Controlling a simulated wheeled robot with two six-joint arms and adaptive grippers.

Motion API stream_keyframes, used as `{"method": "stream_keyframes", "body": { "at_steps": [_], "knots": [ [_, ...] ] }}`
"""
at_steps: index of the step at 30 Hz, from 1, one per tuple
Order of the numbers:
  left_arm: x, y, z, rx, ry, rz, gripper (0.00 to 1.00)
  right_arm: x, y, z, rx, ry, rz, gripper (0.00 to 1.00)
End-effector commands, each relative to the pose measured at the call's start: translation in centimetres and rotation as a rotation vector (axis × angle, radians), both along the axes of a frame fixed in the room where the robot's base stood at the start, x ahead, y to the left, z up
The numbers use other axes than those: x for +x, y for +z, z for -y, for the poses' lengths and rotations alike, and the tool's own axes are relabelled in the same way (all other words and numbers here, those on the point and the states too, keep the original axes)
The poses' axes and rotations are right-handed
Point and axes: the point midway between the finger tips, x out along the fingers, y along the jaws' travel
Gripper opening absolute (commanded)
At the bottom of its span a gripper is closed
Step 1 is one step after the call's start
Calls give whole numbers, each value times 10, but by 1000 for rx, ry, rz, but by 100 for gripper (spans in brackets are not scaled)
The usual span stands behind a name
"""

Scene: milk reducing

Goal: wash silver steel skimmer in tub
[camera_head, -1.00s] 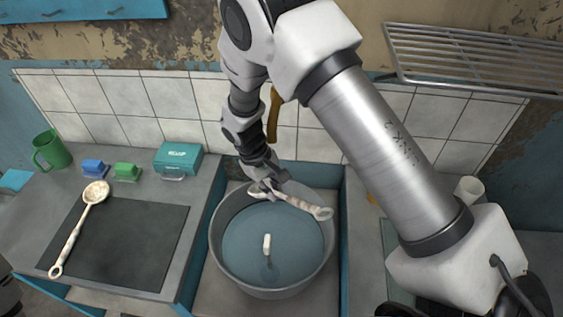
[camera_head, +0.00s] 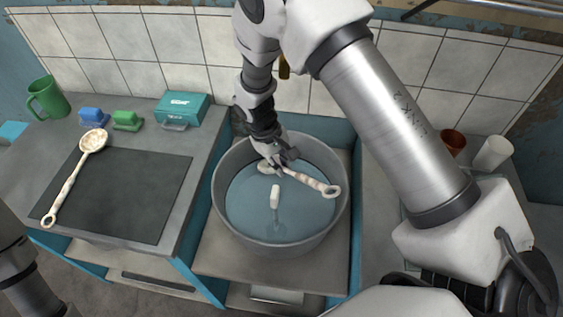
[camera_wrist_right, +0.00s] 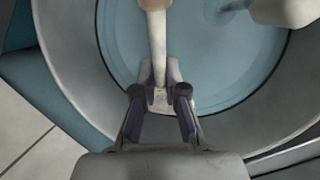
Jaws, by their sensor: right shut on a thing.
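A large grey round tub (camera_head: 222,222) of bluish water stands in the middle of the counter. My right gripper (camera_head: 280,168) is inside the tub, shut on a cream-stained skimmer (camera_head: 310,181). The skimmer's handle slants right to a ring end near the tub's right wall; its head, at the left, is partly hidden by the gripper and seems at or in the water. In the right wrist view the handle (camera_wrist_right: 158,45) runs up from between the fingers. Another similarly coated skimmer (camera_head: 75,175) lies on the dark mat (camera_head: 135,195) at left. My left gripper is not visible.
A white object (camera_head: 275,196) stands in the tub's water. A green mug (camera_head: 48,100), blue sponge (camera_head: 93,116), green sponge (camera_head: 127,120) and teal box (camera_head: 182,108) stand behind the mat. A brown cup (camera_head: 453,142) and white cup (camera_head: 493,153) stand at right.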

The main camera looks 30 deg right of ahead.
Motion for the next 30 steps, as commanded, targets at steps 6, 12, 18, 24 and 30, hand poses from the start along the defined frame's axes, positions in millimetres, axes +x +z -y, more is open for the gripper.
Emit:
{"method": "stream_keyframes", "body": {
  "at_steps": [6,12,18,24,30],
  "knots": [
    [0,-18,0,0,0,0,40,0,-30,0,0,0,0,0],
    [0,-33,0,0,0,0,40,0,-54,0,0,0,0,0],
    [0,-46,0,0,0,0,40,0,-76,0,0,1,-1,0],
    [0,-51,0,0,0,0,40,0,-86,0,0,0,0,0],
    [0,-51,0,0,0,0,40,0,-86,0,0,0,0,0]
  ]
}}
